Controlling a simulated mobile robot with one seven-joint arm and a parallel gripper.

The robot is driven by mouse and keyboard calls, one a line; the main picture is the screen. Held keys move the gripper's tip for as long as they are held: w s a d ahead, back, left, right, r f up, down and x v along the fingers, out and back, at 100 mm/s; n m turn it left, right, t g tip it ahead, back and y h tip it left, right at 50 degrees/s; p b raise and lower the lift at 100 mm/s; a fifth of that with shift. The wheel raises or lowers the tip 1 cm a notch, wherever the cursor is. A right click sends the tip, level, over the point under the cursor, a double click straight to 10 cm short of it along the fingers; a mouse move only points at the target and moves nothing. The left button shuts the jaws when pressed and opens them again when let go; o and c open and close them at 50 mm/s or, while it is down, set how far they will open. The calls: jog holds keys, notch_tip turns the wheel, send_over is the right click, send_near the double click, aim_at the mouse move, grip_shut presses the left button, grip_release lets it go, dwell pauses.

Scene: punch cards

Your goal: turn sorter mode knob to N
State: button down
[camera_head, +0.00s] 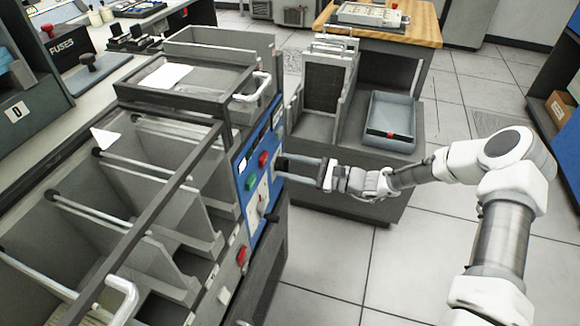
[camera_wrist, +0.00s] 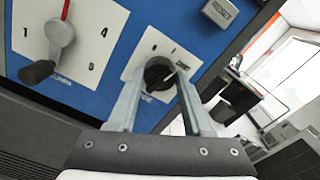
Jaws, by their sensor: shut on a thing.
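The black mode knob (camera_wrist: 158,72) sits on a white plate (camera_wrist: 150,45) on the sorter's blue panel (camera_wrist: 110,85) in the wrist view. The plate's markings are too small or covered to read fully, so I cannot tell which mark the knob points at. My gripper (camera_wrist: 160,78) has a finger on either side of the knob and is shut on it. In the head view my gripper (camera_head: 285,168) reaches from the right to the blue panel (camera_head: 246,163) at the end of the sorter (camera_head: 165,203).
Left of the knob is a numbered dial (camera_wrist: 85,30) with a black-tipped lever (camera_wrist: 38,72). A RESET button (camera_wrist: 221,12) is above right. In the head view, green (camera_head: 251,181) and red (camera_head: 263,159) buttons are close by. A cart (camera_head: 340,185) stands behind my gripper; floor is clear below.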

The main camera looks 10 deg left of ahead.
jog(key=n+b, duration=0.2)
jog(key=n, duration=1)
jog(key=shift+n, duration=0.3)
dwell(0.4)
jog(key=shift+c, duration=1.6)
grip_release()
jog(key=s+d+p, duration=0.2)
jog(key=d+p, duration=0.1)
jog(key=d, duration=1.4)
jog(key=shift+s+d, duration=0.15)
jog(key=shift+s, duration=0.05)
